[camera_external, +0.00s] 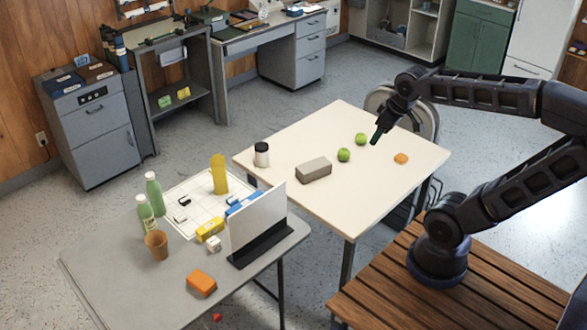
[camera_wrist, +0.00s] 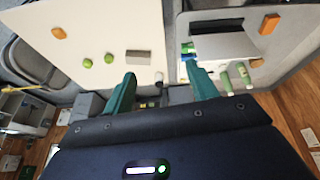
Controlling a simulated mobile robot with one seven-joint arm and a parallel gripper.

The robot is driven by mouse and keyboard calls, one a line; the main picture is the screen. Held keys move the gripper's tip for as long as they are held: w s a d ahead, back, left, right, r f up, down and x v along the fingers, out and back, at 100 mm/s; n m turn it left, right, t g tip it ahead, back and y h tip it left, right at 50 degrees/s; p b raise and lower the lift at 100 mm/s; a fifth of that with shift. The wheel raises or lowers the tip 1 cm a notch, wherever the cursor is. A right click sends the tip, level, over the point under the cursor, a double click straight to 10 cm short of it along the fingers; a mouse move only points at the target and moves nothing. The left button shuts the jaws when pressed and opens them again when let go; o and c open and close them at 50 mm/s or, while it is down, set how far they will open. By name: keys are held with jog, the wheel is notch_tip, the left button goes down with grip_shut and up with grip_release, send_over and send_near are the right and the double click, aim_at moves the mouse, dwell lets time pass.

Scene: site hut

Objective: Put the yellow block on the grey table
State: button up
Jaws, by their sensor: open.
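A yellow block (camera_external: 210,230) lies on the grey table (camera_external: 115,262), at the front edge of a white sheet with dark lines. A taller yellow piece (camera_external: 219,173) stands upright at the back of that sheet. I cannot tell which is the task's yellow block. Neither can be made out clearly in the wrist view, where a white panel (camera_wrist: 222,46) stands on the grey table. My gripper (camera_external: 376,138) is open and empty above the cream table (camera_external: 290,150), near two green apples. Its two green fingers also show in the wrist view (camera_wrist: 160,88).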

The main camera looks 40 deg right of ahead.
jog(key=shift+m, duration=0.6)
jog(key=s, duration=0.2)
jog(key=s+d, duration=0.1)
jog(key=shift+s+f, duration=0.4)
